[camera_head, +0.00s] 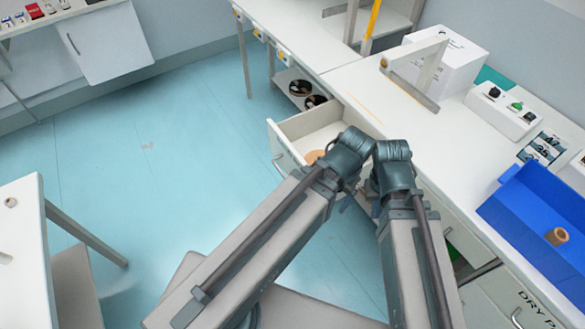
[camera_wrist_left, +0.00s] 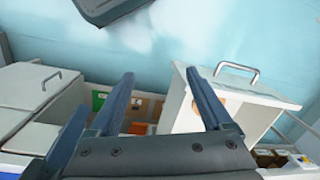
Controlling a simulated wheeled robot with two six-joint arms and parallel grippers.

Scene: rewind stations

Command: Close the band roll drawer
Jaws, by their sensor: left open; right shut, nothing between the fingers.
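The band roll drawer (camera_head: 287,150) stands pulled out from the long white bench, with a tan roll (camera_head: 314,156) visible inside. Its handle (camera_head: 278,165) faces the open floor. In the left wrist view the drawer (camera_wrist_left: 262,93) is right of centre, with its handle (camera_wrist_left: 237,71) at the top. My left gripper (camera_wrist_left: 160,74) is open with nothing between its fingers; one finger overlaps the drawer's left part in that view, and contact cannot be told. In the head view my left wrist hides part of the drawer. My right gripper (camera_head: 374,207) is shut and empty, mostly hidden below its wrist.
A blue bin (camera_head: 535,222) with a tan roll (camera_head: 557,236) sits on the bench at right. Black rolls (camera_head: 300,88) lie on a low shelf. The blue floor left of the drawer is clear.

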